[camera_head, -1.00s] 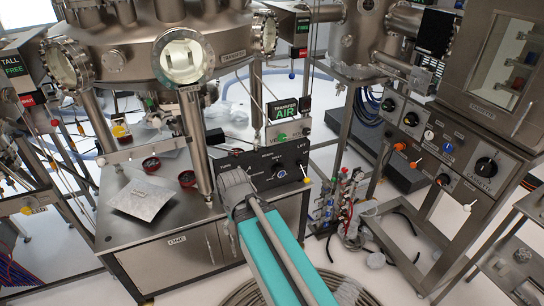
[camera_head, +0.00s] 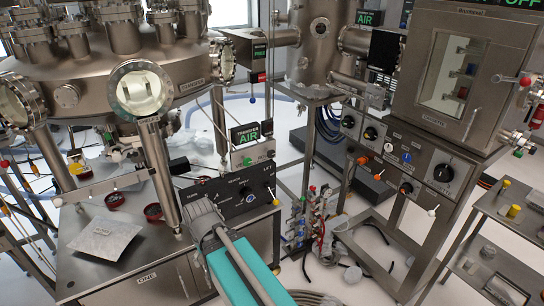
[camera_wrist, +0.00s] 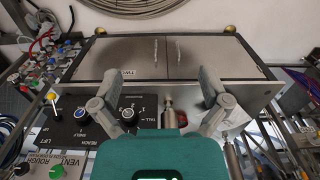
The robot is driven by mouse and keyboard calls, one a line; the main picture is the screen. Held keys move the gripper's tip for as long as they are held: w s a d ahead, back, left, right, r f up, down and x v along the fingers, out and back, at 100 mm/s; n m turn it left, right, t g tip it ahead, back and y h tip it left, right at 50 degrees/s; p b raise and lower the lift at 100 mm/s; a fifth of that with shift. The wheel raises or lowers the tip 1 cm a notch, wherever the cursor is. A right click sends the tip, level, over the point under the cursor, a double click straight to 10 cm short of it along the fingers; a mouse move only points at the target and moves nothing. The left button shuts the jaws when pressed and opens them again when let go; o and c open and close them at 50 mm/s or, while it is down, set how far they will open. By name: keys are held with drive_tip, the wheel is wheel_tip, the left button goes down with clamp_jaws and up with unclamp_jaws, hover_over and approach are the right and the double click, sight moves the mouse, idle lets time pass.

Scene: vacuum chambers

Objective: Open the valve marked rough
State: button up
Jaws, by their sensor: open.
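The small valve panel (camera_head: 252,155) under the green "TRANSFER AIR" sign carries a green knob (camera_head: 247,161) and a dark knob at its right; its lettering is too small to read fully here. In the wrist view, labels "VENT" and "ROUGH" (camera_wrist: 42,161) show at the lower left. A green knob (camera_wrist: 57,172) lies below them and another knob is partly visible farther left. My gripper (camera_wrist: 162,101) is open and empty, its fingers spread above the neighbouring black knob panel. It touches no valve that I can see. The fingers are hidden in the head view.
The black panel (camera_head: 232,192) with dials marked lift and reach stands beside the valve panel. More knobs line the cassette cabinet (camera_head: 443,174) at right.

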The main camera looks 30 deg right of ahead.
drive_tip(key=shift+w, duration=0.1)
drive_tip(key=w+d+f+m+t+y+b, duration=0.2)
drive_tip(key=w+m+b, duration=0.1)
drive_tip(key=w, duration=0.2)
drive_tip(key=w+d+f+m+t+y+b, duration=0.1)
drive_tip(key=w+d+m+t+y+b, duration=0.15)
drive_tip(key=w, duration=0.25)
drive_tip(key=m+t+h+b, duration=0.5)
drive_tip(key=m+t+b, duration=0.8)
drive_tip(key=m, duration=1)
approach(272, 154)
drive_tip(key=s+p, duration=0.1)
drive_tip(key=s, duration=0.2)
drive_tip(key=shift+s+a+f+t, duration=0.15)
drive_tip(key=shift+s+f+t, duration=0.05)
drive_tip(key=shift+t, duration=0.05)
drive_tip(key=shift+w, duration=0.15)
drive_tip(key=w, duration=1.3)
drive_tip(key=shift+w, duration=0.25)
